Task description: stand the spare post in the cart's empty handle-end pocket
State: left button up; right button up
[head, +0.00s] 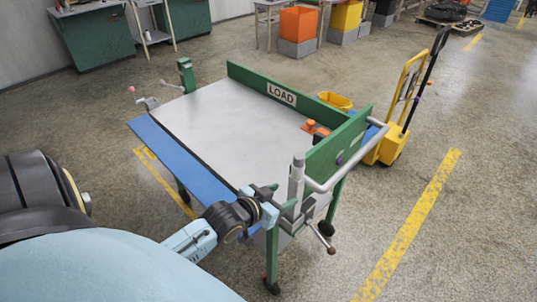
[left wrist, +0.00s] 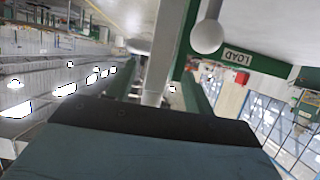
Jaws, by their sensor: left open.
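The cart (head: 205,112) stands with a grey deck, green boards and a tubular handle (head: 352,168) at its right end. A grey upright post (head: 296,186) with a rounded cap stands at the near handle-end corner; I cannot tell whether it is the spare post. My left gripper (head: 275,201) is open beside its lower part, with no clear grip. In the left wrist view a grey post (left wrist: 161,50) runs down to the dark gripper body, beside a pale ball (left wrist: 207,37). The empty pocket cannot be made out. My right gripper is not in view.
A green upright (head: 187,75) stands at the cart's far left corner. An orange object (head: 316,129) lies by the handle-end board. A yellow hand truck (head: 398,105) stands behind the handle. Floor right of the cart is clear, with a yellow line (head: 410,232).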

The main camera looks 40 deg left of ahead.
pick_arm(q)
jog(key=v, duration=0.5)
jog(key=shift+s+r, duration=0.1)
jog(key=shift+s, duration=0.05)
dwell(0.3)
jog(key=s+d+f+m+g+y, duration=0.1)
jog(key=s+d+g, duration=0.35)
jog(key=s, duration=0.35)
jog(key=s+d+f+g, duration=0.1)
jog(key=s+d+g, duration=0.35)
jog(key=s, duration=0.25)
notch_tip(320, 180, down, 29)
jog(key=s+g+b, duration=0.2)
jog(key=b, duration=0.2)
jog(key=s+a+f+g+b, duration=0.1)
jog(key=s+a+f+b, duration=0.2)
jog(key=s+f, duration=1.2)
notch_tip(320, 180, down, 3)
jog(key=shift+s+a+f, duration=0.1)
jog(key=shift+s+a, duration=0.15)
jog(key=shift+a, duration=0.05)
